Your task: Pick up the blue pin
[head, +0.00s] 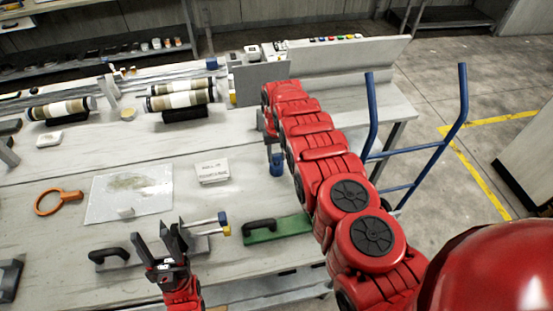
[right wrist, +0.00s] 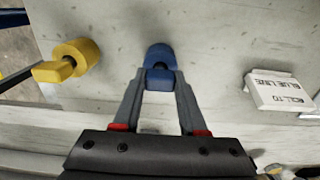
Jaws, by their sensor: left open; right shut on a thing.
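The blue pin (right wrist: 160,58) is between the fingertips of my right gripper (right wrist: 158,82) in the right wrist view. The gripper is shut on it. In the head view the blue pin (head: 277,163) shows just left of my right arm, over or on the pale bench; I cannot tell whether it touches the bench. My right gripper is mostly hidden there by its own arm. My left gripper (head: 173,236) is open and empty above the front of the bench. A yellow pin (right wrist: 74,58) lies left of the blue one in the right wrist view.
A white printed block (head: 212,171) stands left of the blue pin. A green-based handled tool (head: 285,228) and rods with blue and yellow ends (head: 208,223) are near the front. Striped core tubes (head: 182,94) lie behind. A blue-framed trolley (head: 410,160) stands right of the bench.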

